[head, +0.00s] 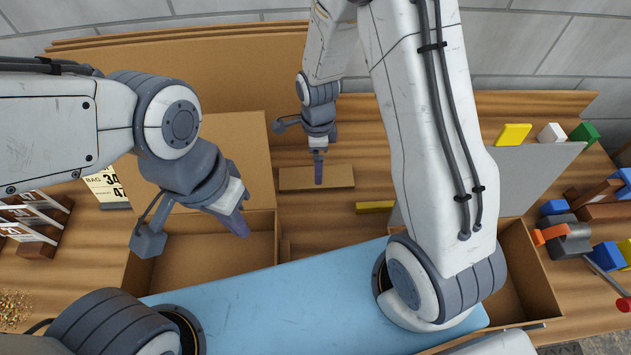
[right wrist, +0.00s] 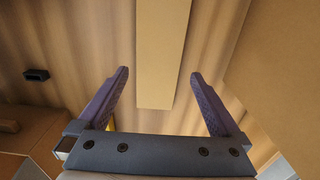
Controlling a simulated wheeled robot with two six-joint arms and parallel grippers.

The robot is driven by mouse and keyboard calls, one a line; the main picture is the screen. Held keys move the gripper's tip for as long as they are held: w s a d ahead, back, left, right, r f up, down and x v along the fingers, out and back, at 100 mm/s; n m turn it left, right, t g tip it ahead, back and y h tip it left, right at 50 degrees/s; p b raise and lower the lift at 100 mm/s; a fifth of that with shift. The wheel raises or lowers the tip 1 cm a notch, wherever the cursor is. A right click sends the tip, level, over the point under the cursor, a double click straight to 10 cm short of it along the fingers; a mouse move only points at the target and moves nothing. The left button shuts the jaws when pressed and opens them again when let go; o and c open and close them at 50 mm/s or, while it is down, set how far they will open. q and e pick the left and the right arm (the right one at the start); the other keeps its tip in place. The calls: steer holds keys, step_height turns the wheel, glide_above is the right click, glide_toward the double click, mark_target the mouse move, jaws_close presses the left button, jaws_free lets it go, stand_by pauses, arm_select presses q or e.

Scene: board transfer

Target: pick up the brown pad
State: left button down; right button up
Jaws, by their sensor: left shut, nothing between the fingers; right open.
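The brown pad (head: 290,179) is a flat tan strip lying on the wooden table, near the middle of the head view. In the right wrist view it runs lengthwise from the top edge (right wrist: 163,45) to between the fingers. My right gripper (head: 319,178) points down over the pad, partly covering its middle in the head view. Its fingers (right wrist: 159,76) are open, one on each side of the pad's near end, with gaps visible on both sides. My left gripper (head: 242,226) is shut and empty, over the open cardboard box on the left.
The left cardboard box (head: 139,268) has a raised flap. Another open box (head: 541,282) stands at right beside a grey panel (head: 537,172). A yellow bar (head: 374,207) lies just right of the pad. Coloured blocks (head: 513,134) and tools crowd the right side.

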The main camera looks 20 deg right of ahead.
steer(key=f+b, duration=0.4)
steer(key=f, duration=0.1)
steer(key=shift+s+d, duration=0.15)
steer(key=shift+d, duration=0.05)
steer(key=c, duration=1.1)
steer(key=shift+r, duration=0.15)
